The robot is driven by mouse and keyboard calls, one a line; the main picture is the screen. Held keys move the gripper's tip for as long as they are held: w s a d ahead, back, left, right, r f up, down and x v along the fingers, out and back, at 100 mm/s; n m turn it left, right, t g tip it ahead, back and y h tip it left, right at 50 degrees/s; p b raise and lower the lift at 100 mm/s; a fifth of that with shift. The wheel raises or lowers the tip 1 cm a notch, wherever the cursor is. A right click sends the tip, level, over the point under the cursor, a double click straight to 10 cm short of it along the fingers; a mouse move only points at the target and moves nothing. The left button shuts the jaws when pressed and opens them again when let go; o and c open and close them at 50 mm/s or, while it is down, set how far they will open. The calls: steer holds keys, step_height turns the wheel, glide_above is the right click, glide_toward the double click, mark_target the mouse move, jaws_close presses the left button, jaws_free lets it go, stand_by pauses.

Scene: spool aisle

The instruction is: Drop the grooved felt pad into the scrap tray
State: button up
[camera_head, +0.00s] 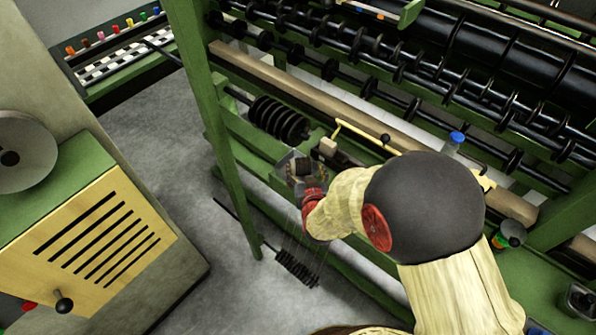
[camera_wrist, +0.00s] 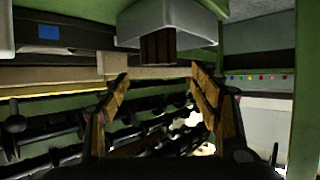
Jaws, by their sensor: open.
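A brown block with dark grooves, which looks like the felt pad (camera_wrist: 158,47), shows at top centre in the wrist view. It overlaps a pale grey open container, apparently the scrap tray (camera_wrist: 195,38). I cannot tell whether the pad rests in the tray or is above it. My gripper (camera_wrist: 160,84) is open, with its two tan-padded fingers apart on either side below the pad in the picture. Nothing shows clamped between them. In the head view my gripper (camera_head: 302,178) is beside the green frame, at a small dark block; the tray is hard to make out there.
A green machine frame (camera_head: 225,130) with rows of dark shafts (camera_head: 380,80) fills the right side. A black ribbed spool (camera_head: 280,120) is just beyond my gripper. A blue-capped bottle (camera_head: 455,140) stands behind my arm. A slotted cabinet (camera_head: 95,240) stands left; grey floor (camera_head: 165,130) is clear between.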

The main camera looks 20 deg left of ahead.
steer(key=v, duration=0.6)
steer(key=shift+s, duration=0.35)
steer(key=shift+d, duration=0.15)
steer(key=s+d+f+g+h, duration=0.1)
steer(key=s+f+g, duration=0.3)
steer(key=s+f, duration=0.3)
steer(key=s+d+n+g+h, duration=0.1)
steer(key=s+d+g, duration=0.25)
steer(key=s, duration=0.25)
steer(key=s+d+r+m+h, duration=0.1)
steer(key=s+d+r+m, duration=0.2)
steer(key=d+r, duration=1)
steer(key=s+d+r+m+h, duration=0.2)
steer(key=s+d+r, duration=0.1)
steer(key=d+r, duration=1.1)
step_height(320, 180, up, 3)
steer(key=shift+s+d+f+m+t, duration=0.2)
steer(key=shift+s+d+m+t, duration=0.15)
steer(key=shift+m+t, duration=0.1)
